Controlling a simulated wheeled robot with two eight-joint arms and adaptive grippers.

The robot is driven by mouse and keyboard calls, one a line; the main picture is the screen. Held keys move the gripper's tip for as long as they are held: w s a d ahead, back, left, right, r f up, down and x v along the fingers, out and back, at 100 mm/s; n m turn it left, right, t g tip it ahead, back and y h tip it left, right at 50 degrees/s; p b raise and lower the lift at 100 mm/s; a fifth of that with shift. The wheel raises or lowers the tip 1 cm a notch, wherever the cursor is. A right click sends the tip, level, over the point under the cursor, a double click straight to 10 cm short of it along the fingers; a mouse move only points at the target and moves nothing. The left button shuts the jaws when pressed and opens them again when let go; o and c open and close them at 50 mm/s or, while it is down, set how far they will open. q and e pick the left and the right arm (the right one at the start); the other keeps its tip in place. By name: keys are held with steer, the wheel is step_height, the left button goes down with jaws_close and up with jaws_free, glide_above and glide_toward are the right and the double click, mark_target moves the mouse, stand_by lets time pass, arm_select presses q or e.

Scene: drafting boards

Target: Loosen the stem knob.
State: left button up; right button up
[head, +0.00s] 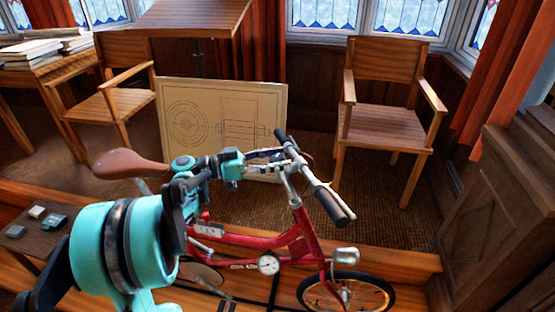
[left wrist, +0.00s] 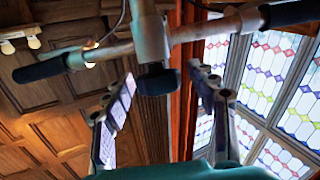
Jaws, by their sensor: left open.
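The red bicycle (head: 310,232) stands in the middle of the head view, with its handlebar (head: 305,172) raised toward me. In the left wrist view, a dark stem knob (left wrist: 157,80) sits beside the grey stem (left wrist: 149,32), below the handlebar crossbar. My left gripper (head: 272,160) reaches in from the left at stem height in the head view. Its fingers (left wrist: 165,82) are open, one on each side of the knob, with visible gaps. I cannot make out the knob clearly in the head view. My right gripper is not in view.
The brown saddle (head: 130,164) lies beyond my left arm. A framed drawing board (head: 221,112) leans behind the bicycle. Wooden chairs (head: 385,120) stand at the back. A low table (head: 30,232) with small boxes is at left. Carpet is free at right.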

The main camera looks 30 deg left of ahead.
arm_select(q)
steer(key=c, duration=1.2)
steer(key=shift+n+t+y, duration=0.3)
steer(key=shift+n+y, duration=0.1)
steer(key=shift+n, duration=0.1)
steer(key=shift+s+r+n+t+y+p, duration=0.1)
steer(key=shift+r+n+t+y+p, duration=0.05)
steer(key=shift+n+t+y+p, duration=0.9)
steer(key=n+t+y+p, duration=0.1)
steer(key=n+y+p, duration=0.1)
steer(key=n+y, duration=0.2)
steer(key=shift+d+n+y, duration=0.1)
steer(key=shift+n+y, duration=0.15)
steer(key=shift+y, duration=0.2)
steer(key=n+y+p, duration=0.2)
steer(key=y, duration=0.1)
steer(key=shift+n+t, duration=0.3)
steer(key=shift+t, duration=0.05)
steer(key=shift+n+y+p, duration=0.75)
steer(key=shift+n+y, duration=0.25)
steer(key=shift+y, duration=0.3)
steer(key=shift+a+y, duration=0.2)
steer(key=shift+y, duration=0.1)
